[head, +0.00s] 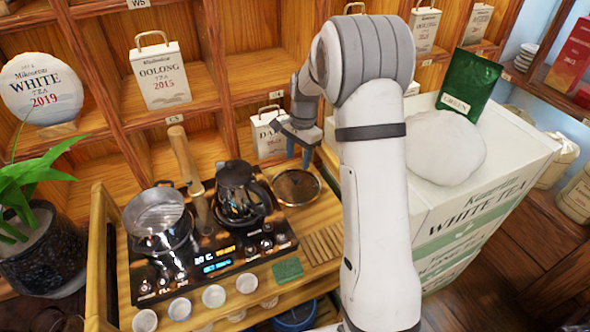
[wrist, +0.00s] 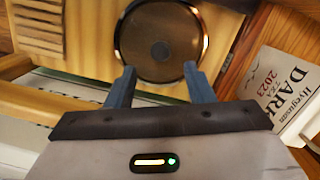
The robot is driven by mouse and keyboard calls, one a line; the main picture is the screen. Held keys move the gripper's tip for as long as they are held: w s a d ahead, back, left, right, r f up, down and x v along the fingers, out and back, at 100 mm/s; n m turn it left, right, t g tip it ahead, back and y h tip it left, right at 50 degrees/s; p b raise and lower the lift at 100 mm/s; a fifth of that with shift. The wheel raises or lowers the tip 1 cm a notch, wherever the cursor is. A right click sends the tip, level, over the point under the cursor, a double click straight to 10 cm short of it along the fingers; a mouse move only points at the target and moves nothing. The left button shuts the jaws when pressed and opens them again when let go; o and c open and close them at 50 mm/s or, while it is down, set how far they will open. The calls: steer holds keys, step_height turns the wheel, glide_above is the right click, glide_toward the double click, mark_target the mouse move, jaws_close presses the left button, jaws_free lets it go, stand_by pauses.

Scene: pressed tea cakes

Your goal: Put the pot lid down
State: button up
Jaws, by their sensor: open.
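The pot lid (head: 297,187) is a round glass disc with a dark rim and a dark knob. It lies on the wooden table (head: 322,215), to the right of the black kettle. My gripper (head: 298,152) is just behind and above the lid in the head view, with its blue fingers pointing down. In the wrist view the lid (wrist: 160,30) is ahead of the spread fingertips (wrist: 158,70), with nothing gripped between them. The exact gap between fingers and lid cannot be told. A steel pot (head: 157,215) stands uncovered on the hob.
The black kettle (head: 240,197) stands on the dark hob (head: 215,262). White cups (head: 213,296) line the front, near a green cloth (head: 288,270) and a slatted patch. A DARK tea box (head: 267,135) stands behind the lid. White tea cartons (head: 470,215) stand at the right.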

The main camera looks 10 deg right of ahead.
step_height(320, 180, up, 5)
steer(key=s+r+n+t, duration=0.1)
steer(key=s+r+n, duration=0.25)
steer(key=s, duration=0.35)
steer(key=s+r+n+t, duration=0.1)
steer(key=s+r+n, duration=0.1)
steer(key=s+r, duration=0.35)
steer(key=s+a+f+n+t+h, duration=0.1)
steer(key=s+n, duration=0.5)
steer(key=s, duration=1.1)
steer(key=shift+a+t, duration=0.15)
steer(key=shift+t, duration=0.15)
